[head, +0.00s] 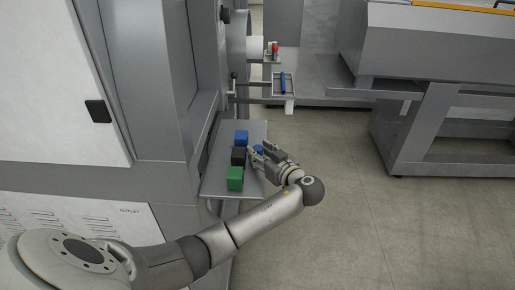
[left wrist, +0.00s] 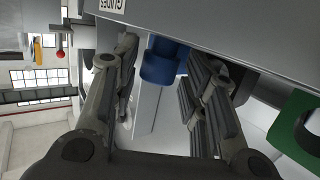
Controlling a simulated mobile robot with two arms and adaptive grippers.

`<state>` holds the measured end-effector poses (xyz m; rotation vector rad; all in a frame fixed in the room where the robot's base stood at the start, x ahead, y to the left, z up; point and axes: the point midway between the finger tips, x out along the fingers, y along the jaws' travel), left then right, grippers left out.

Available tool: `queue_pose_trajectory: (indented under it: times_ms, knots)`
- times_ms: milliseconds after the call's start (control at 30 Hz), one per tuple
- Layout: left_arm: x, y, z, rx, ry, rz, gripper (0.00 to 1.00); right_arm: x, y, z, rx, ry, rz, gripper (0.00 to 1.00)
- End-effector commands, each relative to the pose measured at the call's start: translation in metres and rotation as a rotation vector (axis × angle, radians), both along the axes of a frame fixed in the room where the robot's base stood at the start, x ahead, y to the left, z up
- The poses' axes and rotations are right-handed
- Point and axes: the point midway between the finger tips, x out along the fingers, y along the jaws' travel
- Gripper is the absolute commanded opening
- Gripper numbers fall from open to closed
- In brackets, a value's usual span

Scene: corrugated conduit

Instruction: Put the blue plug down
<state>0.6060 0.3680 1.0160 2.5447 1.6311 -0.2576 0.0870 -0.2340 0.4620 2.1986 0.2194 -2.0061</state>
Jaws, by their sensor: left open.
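My right gripper is not in view.
A blue block (head: 241,137), a black block (head: 238,157) and a green block (head: 235,178) stand in a row on the shelf, left of the gripper. Behind are a small tray with a blue bar (head: 282,84) and a red-topped part (head: 274,48). Floor to the right is clear.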

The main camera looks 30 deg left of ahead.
Motion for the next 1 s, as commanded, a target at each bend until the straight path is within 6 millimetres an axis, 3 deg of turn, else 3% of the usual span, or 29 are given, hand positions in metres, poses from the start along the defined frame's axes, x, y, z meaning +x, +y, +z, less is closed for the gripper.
queue_pose_trajectory:
  times_ms: [233,433,567,1000]
  knots:
    - [0.001,0.001,-0.001,-0.001,0.000,-0.001,0.40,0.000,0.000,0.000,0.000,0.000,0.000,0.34]
    - [0.001,0.001,-0.001,-0.001,0.000,-0.001,0.14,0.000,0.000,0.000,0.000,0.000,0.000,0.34]
    - [0.001,0.001,-0.001,-0.001,0.000,-0.001,0.08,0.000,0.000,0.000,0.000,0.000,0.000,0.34]
    - [0.001,0.001,0.012,-0.003,-0.006,-0.001,0.08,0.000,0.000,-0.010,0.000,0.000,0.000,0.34]
